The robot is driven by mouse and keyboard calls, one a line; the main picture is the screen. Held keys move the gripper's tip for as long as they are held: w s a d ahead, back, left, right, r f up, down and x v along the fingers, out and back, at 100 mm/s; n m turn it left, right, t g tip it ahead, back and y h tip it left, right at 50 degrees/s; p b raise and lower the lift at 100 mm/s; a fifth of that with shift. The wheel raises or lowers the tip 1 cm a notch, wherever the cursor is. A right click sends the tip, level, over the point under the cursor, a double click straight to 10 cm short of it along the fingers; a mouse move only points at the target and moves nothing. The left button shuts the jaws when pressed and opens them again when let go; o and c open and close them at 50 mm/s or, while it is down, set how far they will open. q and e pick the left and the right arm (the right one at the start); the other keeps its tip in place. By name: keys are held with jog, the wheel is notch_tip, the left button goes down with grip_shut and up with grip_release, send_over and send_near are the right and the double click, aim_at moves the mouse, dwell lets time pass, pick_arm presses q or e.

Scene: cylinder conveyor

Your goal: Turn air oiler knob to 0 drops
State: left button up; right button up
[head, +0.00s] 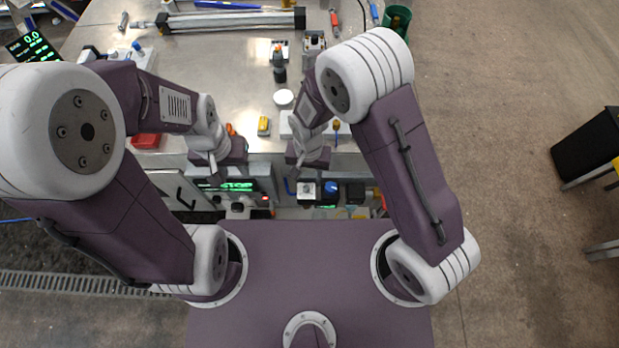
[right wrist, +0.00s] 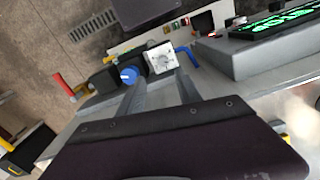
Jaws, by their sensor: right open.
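A row of small air units stands at the front edge of the bench. One has a white square top with a round, marked knob (head: 306,187), also in the right wrist view (right wrist: 162,58). Beside it is a blue knob (head: 331,188) on a dark body, also in the right wrist view (right wrist: 129,75). I cannot tell for sure which is the oiler knob. My right gripper (right wrist: 160,82) is open and empty, its fingers pointing toward the white-topped unit, apparently apart from it. My left gripper (head: 214,172) hangs near the bench front; its jaws are unclear.
A green-lit display (head: 238,186) sits left of the units, with a blue bent tube (right wrist: 187,57) close by. The metal bench (head: 225,75) holds small parts, a long cylinder (head: 230,20) and a red box (head: 146,141).

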aim_at(306, 188)
jog(key=shift+s+a+f, duration=0.25)
jog(key=shift+a+f, duration=0.1)
jog(key=shift+a, duration=0.4)
jog(key=shift+f, duration=0.8)
jog(key=f, duration=0.4)
jog(key=f+p, duration=0.1)
jog(key=f, duration=0.1)
jog(key=shift+w+d, duration=0.15)
jog(key=shift+d, duration=0.25)
jog(key=shift+a+f, duration=0.25)
jog(key=shift+f, duration=0.15)
jog(key=shift+d, duration=0.15)
jog(key=c, duration=0.5)
pick_arm(q)
jog(key=shift+a+r, duration=0.5)
jog(key=shift+a, duration=0.05)
pick_arm(e)
grip_shut()
